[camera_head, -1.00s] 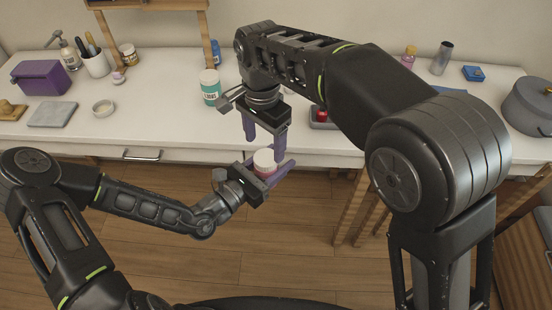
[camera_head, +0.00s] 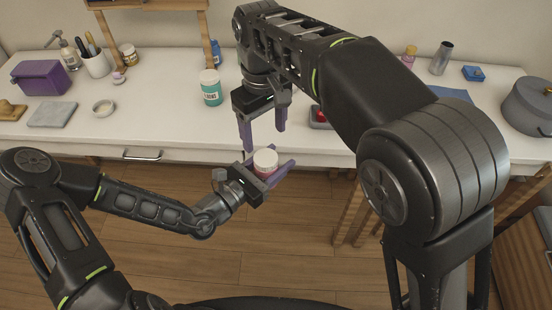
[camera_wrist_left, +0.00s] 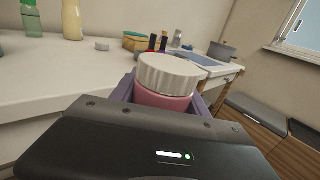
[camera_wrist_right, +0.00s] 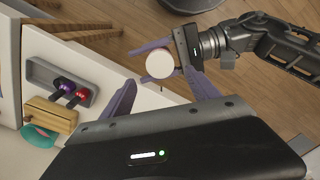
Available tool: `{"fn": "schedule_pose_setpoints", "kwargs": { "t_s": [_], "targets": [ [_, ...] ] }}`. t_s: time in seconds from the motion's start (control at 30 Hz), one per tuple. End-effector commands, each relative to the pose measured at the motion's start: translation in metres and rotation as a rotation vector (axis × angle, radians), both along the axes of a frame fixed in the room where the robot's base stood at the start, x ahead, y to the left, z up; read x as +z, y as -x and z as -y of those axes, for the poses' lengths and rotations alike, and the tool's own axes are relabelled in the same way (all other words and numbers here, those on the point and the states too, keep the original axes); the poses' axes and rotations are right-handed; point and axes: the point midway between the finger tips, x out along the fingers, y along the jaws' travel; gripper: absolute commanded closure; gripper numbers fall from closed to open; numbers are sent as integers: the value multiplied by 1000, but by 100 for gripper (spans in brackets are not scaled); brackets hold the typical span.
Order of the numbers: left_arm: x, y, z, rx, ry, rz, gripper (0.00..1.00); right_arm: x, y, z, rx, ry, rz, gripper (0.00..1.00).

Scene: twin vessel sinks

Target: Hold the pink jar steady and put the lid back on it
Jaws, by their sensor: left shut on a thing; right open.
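The pink jar (camera_wrist_left: 160,98) is held between the purple fingers of my left gripper (camera_head: 274,170), in front of the table edge. A white ridged lid (camera_wrist_left: 170,74) sits on top of the jar in the left wrist view. It shows as a white disc in the head view (camera_head: 265,158) and the right wrist view (camera_wrist_right: 160,63). My right gripper (camera_head: 264,142) is above the jar, fingers pointing down, open and empty. In the right wrist view the jar lies beyond the right fingertips, apart from them.
On the white table (camera_head: 160,120) stand a teal-labelled jar (camera_head: 210,90), a small white round dish or lid (camera_head: 103,108), a grey slab (camera_head: 52,114) and a purple box (camera_head: 40,78). A grey tray (camera_wrist_right: 60,82) holds dark and red items. A grey pot (camera_head: 530,105) stands far right.

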Motion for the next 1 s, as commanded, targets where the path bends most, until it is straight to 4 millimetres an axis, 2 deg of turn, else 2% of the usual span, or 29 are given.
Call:
{"fn": "schedule_pose_setpoints", "kwargs": {
  "t_s": [0.37,0.53,1.0],
  "targets": [
    [1,0,0,0,1,1,100,-1,0,0,24,1,-1,30],
    [1,0,0,0,1,1,100,-8,0,0,24,1,-2,30],
    [1,0,0,0,1,1,100,-68,0,0,23,2,-2,30]
  ]
}}
